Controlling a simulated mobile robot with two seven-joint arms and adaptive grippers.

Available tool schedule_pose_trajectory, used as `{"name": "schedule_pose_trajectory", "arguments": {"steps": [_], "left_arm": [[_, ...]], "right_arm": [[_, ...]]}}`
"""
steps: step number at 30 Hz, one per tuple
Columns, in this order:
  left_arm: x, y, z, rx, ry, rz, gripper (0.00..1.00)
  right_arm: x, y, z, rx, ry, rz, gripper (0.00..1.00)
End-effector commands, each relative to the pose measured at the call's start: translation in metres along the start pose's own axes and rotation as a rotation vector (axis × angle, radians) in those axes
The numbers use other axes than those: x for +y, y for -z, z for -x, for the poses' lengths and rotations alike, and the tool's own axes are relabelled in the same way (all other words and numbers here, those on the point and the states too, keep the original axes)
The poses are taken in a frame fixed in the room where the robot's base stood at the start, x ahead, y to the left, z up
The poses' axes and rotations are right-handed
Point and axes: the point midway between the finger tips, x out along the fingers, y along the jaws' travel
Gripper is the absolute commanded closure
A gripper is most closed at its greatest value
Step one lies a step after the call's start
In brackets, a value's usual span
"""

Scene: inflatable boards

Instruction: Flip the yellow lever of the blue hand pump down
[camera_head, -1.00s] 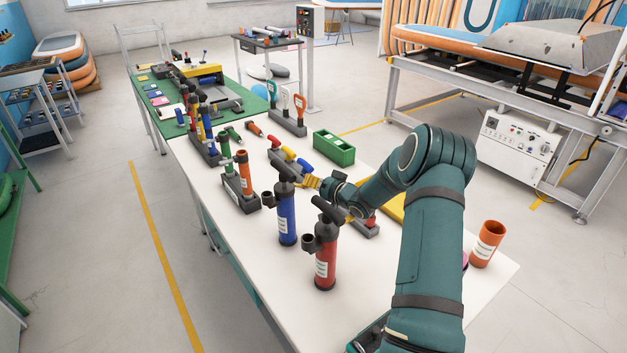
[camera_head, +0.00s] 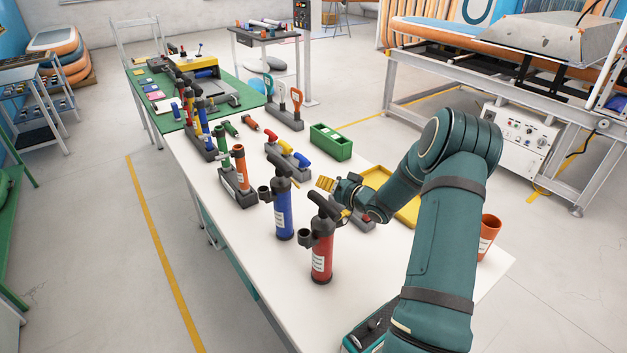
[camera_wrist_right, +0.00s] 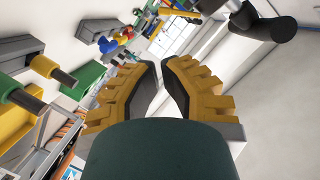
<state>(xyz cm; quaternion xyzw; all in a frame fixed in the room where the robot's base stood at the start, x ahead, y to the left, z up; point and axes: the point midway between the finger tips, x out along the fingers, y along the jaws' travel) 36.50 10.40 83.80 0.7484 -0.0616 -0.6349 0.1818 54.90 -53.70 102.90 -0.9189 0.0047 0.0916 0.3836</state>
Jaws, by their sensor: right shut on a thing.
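The blue hand pump (camera_head: 284,215) stands upright on the white table in the head view, with a black handle on top. My right gripper (camera_head: 325,184) has yellow ribbed fingers. It is just right of the blue pump's top, apart from it, and above the table. In the right wrist view its fingertips (camera_wrist_right: 160,63) nearly meet. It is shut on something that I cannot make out. A black handle (camera_wrist_right: 268,25) shows at the top right there, apart from the fingers. My left gripper is out of view.
A red pump (camera_head: 321,255) stands close in front of the blue one, below my right wrist. An orange-and-green pump pair stands on a rack (camera_head: 238,196) at left. A green box (camera_head: 331,143), a yellow tray (camera_head: 407,213) and an orange cup (camera_head: 489,237) are on the table.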

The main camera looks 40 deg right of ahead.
Motion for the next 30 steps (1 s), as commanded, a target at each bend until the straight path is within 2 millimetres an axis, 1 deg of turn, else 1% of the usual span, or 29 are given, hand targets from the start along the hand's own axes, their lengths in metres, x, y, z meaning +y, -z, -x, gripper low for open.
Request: {"name": "schedule_pose_trajectory", "arguments": {"steps": [1,3,6,10,15,30], "left_arm": [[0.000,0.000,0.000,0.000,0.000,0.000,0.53],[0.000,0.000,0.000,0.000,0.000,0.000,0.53],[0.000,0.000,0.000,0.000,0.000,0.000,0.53],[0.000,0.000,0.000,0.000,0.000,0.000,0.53],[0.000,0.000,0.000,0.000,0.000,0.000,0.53],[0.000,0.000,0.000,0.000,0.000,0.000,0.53]], "right_arm": [[0.001,0.001,0.012,0.001,-0.003,0.000,1.00],[0.001,0.001,0.024,0.001,-0.002,0.000,1.00],[0.001,0.000,0.038,0.000,-0.002,0.000,1.00],[0.001,0.000,0.050,0.000,0.000,0.000,1.00],[0.001,0.000,0.054,0.000,0.000,-0.001,1.00],[0.001,0.000,0.054,-0.001,0.000,-0.001,1.00]]}}
